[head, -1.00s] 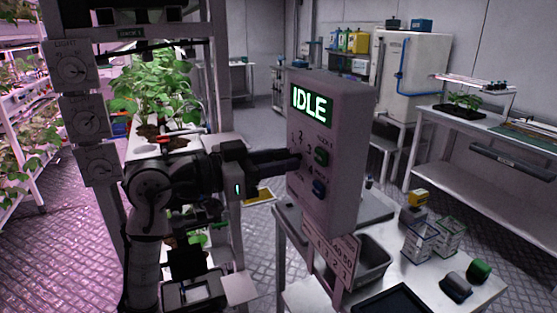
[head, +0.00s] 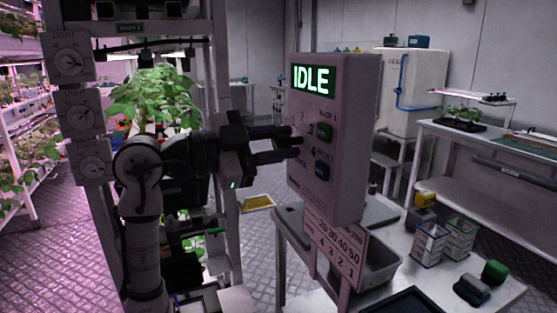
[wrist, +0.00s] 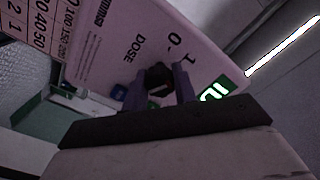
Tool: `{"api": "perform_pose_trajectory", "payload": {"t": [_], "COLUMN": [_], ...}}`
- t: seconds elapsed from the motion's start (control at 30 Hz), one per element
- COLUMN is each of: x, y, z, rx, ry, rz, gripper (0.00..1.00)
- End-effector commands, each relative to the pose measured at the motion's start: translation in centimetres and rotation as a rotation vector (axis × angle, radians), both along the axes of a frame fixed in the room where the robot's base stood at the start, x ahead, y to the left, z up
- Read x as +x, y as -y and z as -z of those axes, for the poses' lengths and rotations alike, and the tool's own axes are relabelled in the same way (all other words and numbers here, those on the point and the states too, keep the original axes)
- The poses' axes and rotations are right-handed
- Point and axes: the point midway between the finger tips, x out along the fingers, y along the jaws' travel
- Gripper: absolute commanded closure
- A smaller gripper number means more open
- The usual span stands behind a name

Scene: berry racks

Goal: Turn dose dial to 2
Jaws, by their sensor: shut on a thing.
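The grey control box (head: 345,150) stands right of centre in the head view, its green screen (head: 313,80) reading IDLE. My gripper (head: 294,143) reaches its front face from the left. In the wrist view my gripper (wrist: 160,88) is shut on the dark dose dial (wrist: 158,75), one finger on each side. The printed word DOSE and the marks 0 and 1 show beside the dial. In the head view the fingers hide most of the dial, and marks including 3 and 4 show near it. The dial's pointer setting cannot be read.
A green button (head: 325,133) and a blue button (head: 322,171) sit just right of the dial. A number chart (head: 335,250) hangs below the box. Behind stands a table with a grey bin (head: 378,268) and wire baskets (head: 430,246). A plant rack with dials is at left.

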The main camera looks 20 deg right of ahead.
Motion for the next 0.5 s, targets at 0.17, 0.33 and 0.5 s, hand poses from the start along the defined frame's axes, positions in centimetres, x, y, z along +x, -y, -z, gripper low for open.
{"api": "perform_pose_trajectory", "payload": {"t": [0.17, 0.33, 0.5], "x": [-0.06, -0.05, -0.05], "y": [0.03, 0.03, 0.00], "z": [0.37, 0.32, 0.29], "rx": [0.005, 0.011, 0.017], "ry": [0.170, 0.332, 0.492], "rz": [0.002, 0.001, 0.000], "gripper": [0.95, 0.95, 0.95]}}
